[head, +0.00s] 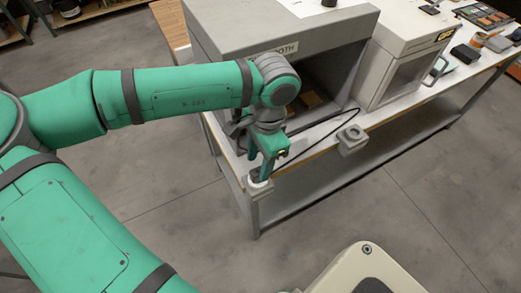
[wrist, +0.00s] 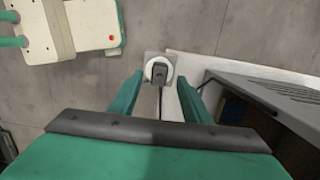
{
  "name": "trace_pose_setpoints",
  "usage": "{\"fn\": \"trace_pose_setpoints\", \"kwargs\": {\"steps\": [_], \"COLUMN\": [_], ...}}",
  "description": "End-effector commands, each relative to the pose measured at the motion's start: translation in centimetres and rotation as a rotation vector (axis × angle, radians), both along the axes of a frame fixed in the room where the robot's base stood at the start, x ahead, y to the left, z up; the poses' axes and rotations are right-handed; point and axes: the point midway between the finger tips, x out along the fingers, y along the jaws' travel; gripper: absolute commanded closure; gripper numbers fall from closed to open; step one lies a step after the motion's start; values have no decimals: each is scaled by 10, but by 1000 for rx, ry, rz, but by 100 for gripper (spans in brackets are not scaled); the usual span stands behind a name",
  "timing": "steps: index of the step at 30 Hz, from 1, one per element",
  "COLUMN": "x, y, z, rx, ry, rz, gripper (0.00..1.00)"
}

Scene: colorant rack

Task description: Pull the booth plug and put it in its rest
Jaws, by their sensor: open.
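The dark plug (wrist: 160,73) sits in a round white socket (wrist: 149,69) on a grey plate, seen in the wrist view. In the head view the white socket (head: 259,186) is at the table's near left corner, with the plug mostly hidden by my gripper. My gripper (head: 264,168) points down over it. In the wrist view my gripper (wrist: 160,78) is open, one finger on each side of the plug; contact cannot be told. A black cable (head: 318,138) runs from there along the table edge. A grey block with a hollow top (head: 352,139), likely the rest, sits at the front edge.
The grey booth (head: 228,42) stands on the table just behind my gripper. A pale box with a door (head: 398,58) stands to its right, and small items lie farther right. The floor in front of the table (head: 400,215) is clear.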

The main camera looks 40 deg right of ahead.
Motion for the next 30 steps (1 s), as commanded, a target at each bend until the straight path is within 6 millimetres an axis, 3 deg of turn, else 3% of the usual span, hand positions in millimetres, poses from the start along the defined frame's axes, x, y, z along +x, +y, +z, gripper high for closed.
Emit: {"fn": "trace_pose_setpoints", "kwargs": {"steps": [9,21,27,28,29,30], "x": [0,1,1,1,1,1], "y": [4,5,6,6,6,6], "z": [-37,-43,-43,-43,-43,-43], "rx": [-1,-1,-1,-1,-1,-1], "ry": [1,-1,0,0,0,0], "rz": [-1,-1,1,1,1,1], "gripper": [56,56,100,100,81,91]}}
